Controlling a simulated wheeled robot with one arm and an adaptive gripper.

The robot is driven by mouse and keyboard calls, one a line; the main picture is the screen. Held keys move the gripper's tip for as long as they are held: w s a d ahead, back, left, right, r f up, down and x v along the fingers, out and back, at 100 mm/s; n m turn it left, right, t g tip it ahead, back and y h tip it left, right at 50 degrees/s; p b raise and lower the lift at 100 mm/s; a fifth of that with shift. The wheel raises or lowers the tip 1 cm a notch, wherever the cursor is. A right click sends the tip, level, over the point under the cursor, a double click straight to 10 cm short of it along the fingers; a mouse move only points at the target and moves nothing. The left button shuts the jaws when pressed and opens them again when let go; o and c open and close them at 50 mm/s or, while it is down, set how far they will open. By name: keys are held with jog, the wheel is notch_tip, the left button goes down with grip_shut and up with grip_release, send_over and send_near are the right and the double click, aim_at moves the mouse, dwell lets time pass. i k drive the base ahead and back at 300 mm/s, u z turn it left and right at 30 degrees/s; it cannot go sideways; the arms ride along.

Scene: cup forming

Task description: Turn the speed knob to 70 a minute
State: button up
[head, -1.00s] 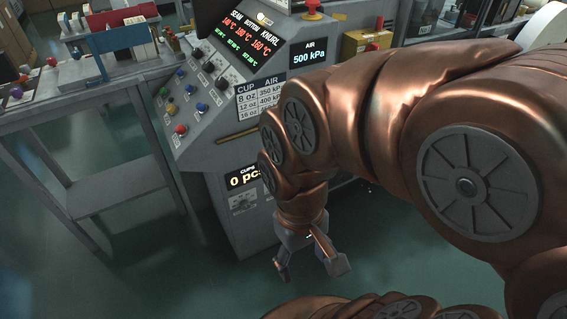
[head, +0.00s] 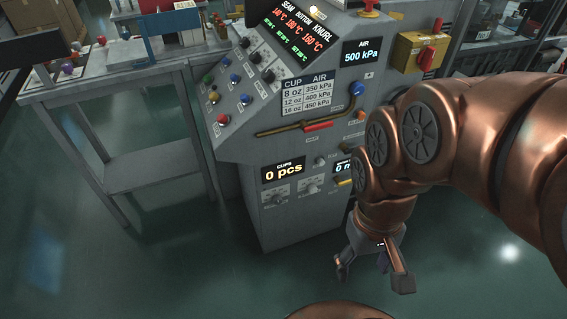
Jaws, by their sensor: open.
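The grey machine console (head: 225,145) stands in the middle of the head view. I cannot read which control is the speed knob. A small round knob (head: 320,161) sits on the lower front, beside a partly hidden display reading "0 m" (head: 343,168). Several black knobs (head: 268,75) are on the sloped panel beside the temperature display. My gripper (head: 372,278) is open and empty, pointing down in front of the console's lower right, apart from it. My arm hides part of the console's right side.
A counter display (head: 283,171) reads 0 pcs. A yellow box with a red switch (head: 420,52) is at the upper right. A grey table (head: 150,165) stands left. The green floor is clear.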

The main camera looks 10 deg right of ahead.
aim_at(278, 200)
jog(key=z, duration=1.1)
jog(key=k, duration=0.7)
jog(key=u, duration=1.65)
jog(key=i, duration=0.5)
